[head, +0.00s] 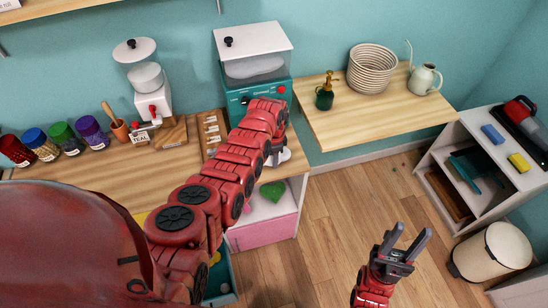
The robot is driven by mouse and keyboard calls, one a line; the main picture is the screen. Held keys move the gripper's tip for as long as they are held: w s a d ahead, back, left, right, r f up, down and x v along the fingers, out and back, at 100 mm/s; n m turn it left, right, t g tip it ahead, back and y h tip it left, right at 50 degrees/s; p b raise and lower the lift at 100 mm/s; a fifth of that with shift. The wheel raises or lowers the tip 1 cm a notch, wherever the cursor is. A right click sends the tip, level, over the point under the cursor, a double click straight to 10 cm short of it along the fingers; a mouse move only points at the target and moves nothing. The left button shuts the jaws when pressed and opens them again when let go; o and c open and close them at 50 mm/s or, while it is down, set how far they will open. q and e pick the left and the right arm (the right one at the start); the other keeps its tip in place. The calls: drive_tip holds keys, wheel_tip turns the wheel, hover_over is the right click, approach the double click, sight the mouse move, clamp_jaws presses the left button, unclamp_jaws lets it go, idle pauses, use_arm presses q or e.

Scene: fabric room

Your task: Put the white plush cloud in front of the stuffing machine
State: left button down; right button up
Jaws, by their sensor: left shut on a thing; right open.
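The stuffing machine (258,90), teal with a clear bin of white fluff and a white lid, stands at the back of the wooden counter. My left arm reaches across the counter in front of it. My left gripper (274,148) is mostly hidden behind the arm's end, at the counter's right end. It is shut on a white thing, apparently the white plush cloud (284,156), of which only a small part shows. I cannot tell whether the cloud touches the counter. My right gripper (407,238) is open and empty above the floor at the lower right.
A white hopper machine (150,100), several coloured jars (61,135) and a wooden box (172,133) stand on the counter to the left. A second wooden table (350,128) holds a basket, bottle and watering can. A pink bin (262,232) is below the counter.

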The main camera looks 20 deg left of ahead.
use_arm(q)
drive_tip(key=shift+f, duration=0.15)
drive_tip(key=c, duration=0.7)
unclamp_jaws()
drive_tip(key=shift+r, duration=0.2)
drive_tip(key=shift+w+r, duration=0.1)
drive_tip(key=shift+r, duration=0.15)
wheel_tip(320, 180, up, 8)
drive_tip(key=b, duration=0.2)
drive_tip(key=shift+f+b, duration=0.2)
drive_tip(key=shift+b, duration=0.1)
wheel_tip(320, 180, up, 4)
drive_tip(key=shift+p, duration=1.15)
